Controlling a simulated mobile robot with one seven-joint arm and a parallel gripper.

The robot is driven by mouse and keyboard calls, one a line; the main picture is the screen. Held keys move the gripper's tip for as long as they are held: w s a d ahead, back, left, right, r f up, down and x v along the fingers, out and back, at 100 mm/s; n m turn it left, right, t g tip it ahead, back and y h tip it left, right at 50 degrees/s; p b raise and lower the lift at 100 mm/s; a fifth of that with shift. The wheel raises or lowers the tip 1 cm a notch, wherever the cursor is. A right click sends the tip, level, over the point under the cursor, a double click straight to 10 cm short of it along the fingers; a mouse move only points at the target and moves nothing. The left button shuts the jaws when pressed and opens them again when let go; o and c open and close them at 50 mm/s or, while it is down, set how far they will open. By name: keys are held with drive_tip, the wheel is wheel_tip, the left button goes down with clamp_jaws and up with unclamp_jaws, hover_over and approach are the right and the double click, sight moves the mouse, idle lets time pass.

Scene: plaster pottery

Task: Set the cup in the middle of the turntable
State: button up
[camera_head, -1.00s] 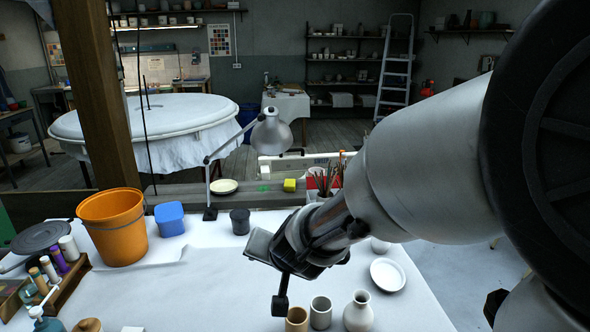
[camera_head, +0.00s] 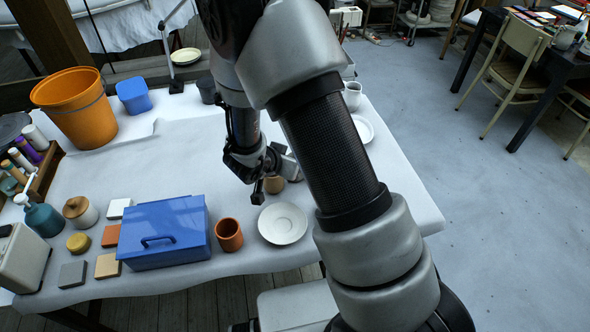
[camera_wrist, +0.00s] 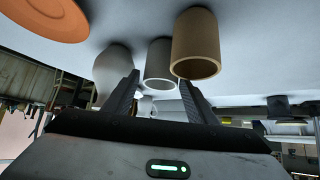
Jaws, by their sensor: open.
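My gripper (camera_head: 272,166) is low over the white table, beside a tan cup (camera_head: 274,184). In the wrist view, where the table is at the top, its two fingers (camera_wrist: 160,79) are apart with nothing held. A terracotta cup (camera_head: 229,236) stands by the blue box. Which cup is meant is unclear. A terracotta disc (camera_wrist: 45,14) also shows in the wrist view.
A pale vase (camera_wrist: 110,68) stands by the grey cup. A blue box (camera_head: 165,215), a white saucer (camera_head: 283,224), an orange bucket (camera_head: 77,108) and a teal bottle (camera_head: 43,219) stand on the table (camera_head: 185,155). The table's middle left is clear.

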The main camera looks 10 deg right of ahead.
drive_tip(key=b+x, duration=0.1)
drive_tip(key=x, duration=0.7)
drive_tip(key=shift+w+f+b, duration=0.1)
drive_tip(key=shift+b, duration=0.25)
drive_tip(key=c, duration=0.9)
